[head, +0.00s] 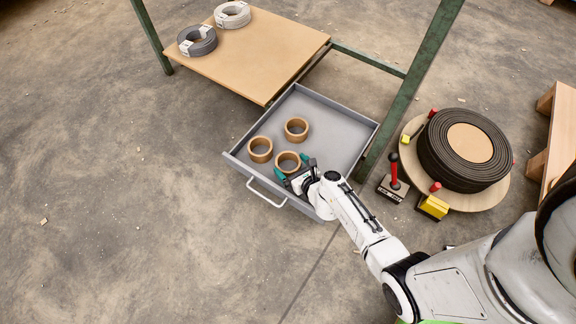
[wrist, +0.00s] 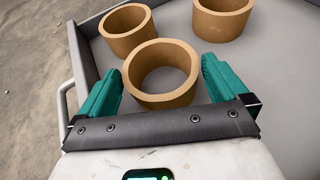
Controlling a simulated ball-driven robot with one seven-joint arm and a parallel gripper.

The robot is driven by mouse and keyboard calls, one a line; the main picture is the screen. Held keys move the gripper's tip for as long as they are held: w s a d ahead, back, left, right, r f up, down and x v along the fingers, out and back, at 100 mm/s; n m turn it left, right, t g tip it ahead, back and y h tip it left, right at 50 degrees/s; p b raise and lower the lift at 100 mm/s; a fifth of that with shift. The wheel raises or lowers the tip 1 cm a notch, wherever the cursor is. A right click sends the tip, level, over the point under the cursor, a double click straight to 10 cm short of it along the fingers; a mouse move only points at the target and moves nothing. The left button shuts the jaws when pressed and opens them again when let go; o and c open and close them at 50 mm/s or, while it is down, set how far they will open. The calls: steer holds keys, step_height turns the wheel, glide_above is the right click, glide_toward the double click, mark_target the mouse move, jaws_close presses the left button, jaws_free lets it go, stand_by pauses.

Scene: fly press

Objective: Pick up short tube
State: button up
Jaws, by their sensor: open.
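Three short brown tubes stand on end in an open grey drawer (head: 340,118). The nearest tube (head: 288,162) is at my gripper; it also shows in the wrist view (wrist: 160,74). A second tube (head: 260,149) stands to its left and a third tube (head: 296,129) farther back; both show in the wrist view, at upper left (wrist: 127,29) and upper right (wrist: 221,18). My gripper (head: 293,165) is open, with its teal fingers (wrist: 160,80) on the left and right of the nearest tube. I see gaps between fingers and tube; whether the fingertips reach its height is unclear.
The drawer's grey walls and white front handle (head: 266,194) surround the work area. A wooden shelf board (head: 250,60) with two coils adjoins the drawer at the back. A green post (head: 405,95) stands to the right, near a large dark coil (head: 440,150) on a round board.

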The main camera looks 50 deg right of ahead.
steer(key=shift+x, duration=0.95)
steer(key=c, duration=0.8)
